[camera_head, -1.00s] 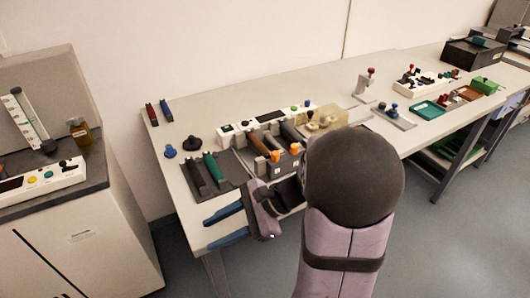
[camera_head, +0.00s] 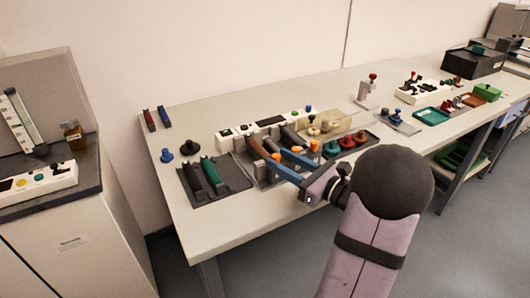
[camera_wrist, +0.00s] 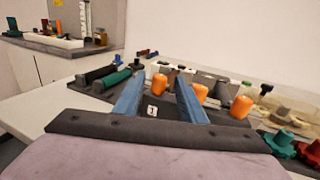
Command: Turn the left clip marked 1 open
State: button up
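The left clip, an orange knob (camera_wrist: 159,85), stands on the dark printer unit (camera_head: 262,180). A small white label with a 1 (camera_wrist: 152,110) is in front of it. The clip also shows in the head view (camera_head: 276,156). My gripper (camera_wrist: 160,78) is open, with one blue finger on each side of this clip in the wrist view. I see a gap on both sides and cannot tell any contact. In the head view my gripper (camera_head: 274,155) reaches over the unit's front from the right. Two more orange clips (camera_wrist: 200,93) (camera_wrist: 241,106) stand to the right of the fingers.
A dark tray with black and green rollers (camera_head: 213,178) lies left of the unit. A white control panel (camera_head: 268,122) is behind it. Red and green knobs (camera_head: 347,142) stand on a tray at right. The bench's front left is clear.

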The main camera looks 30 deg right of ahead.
aim_at(273, 155)
jog(key=shift+x, duration=3.3)
jog(key=shift+c, duration=0.2)
grip_shut()
